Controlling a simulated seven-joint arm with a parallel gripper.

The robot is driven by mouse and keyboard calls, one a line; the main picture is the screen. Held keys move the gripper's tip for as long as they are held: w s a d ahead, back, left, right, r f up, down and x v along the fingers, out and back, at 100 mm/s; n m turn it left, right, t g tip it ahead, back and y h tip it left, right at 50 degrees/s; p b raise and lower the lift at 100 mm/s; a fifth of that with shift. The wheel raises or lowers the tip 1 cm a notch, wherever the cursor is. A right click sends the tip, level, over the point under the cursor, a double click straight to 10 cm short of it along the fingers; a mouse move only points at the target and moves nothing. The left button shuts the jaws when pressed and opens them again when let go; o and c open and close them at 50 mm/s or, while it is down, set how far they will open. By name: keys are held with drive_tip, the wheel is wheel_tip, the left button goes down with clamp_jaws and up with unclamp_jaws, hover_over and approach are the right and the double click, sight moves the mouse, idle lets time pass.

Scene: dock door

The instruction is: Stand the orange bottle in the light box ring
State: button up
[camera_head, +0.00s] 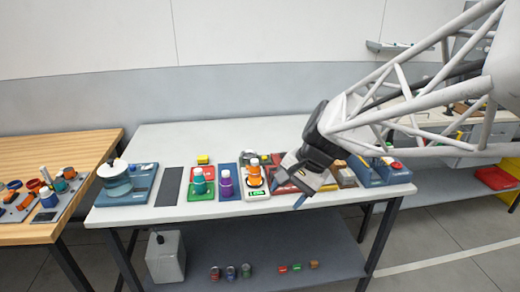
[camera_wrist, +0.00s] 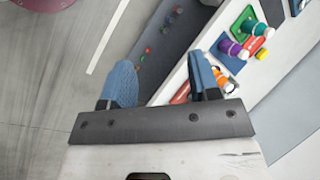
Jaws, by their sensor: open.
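The orange bottle (camera_head: 254,174) with a white cap stands upright over a white box with a green lit panel (camera_head: 258,194), which looks like the light box. A dark band shows at the bottle's base; I cannot tell for sure whether the ring is around it. My gripper (camera_head: 288,194) is open and empty, just right of the bottle and box, apart from them and pointing down and left. In the wrist view my two blue fingers (camera_wrist: 160,75) are spread with nothing between them. The orange bottle (camera_wrist: 222,80) shows there partly, beside the right finger.
A purple bottle (camera_head: 225,184) on a blue mat and a teal bottle (camera_head: 199,181) on a green mat stand left of the box. A yellow block (camera_head: 202,159) lies behind. Red and blue trays are right, partly behind my gripper.

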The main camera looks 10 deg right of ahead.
drive_tip(key=s+d+n+h, duration=0.2)
drive_tip(key=s+n, duration=0.1)
drive_tip(key=s, duration=0.4)
drive_tip(key=s+d+n+t+h, duration=0.1)
drive_tip(key=s+d+n+h, duration=0.1)
drive_tip(key=s, duration=0.6)
drive_tip(key=shift+r+n+h, duration=0.15)
drive_tip(key=shift+n+h, duration=0.45)
drive_tip(key=shift+n, duration=0.7)
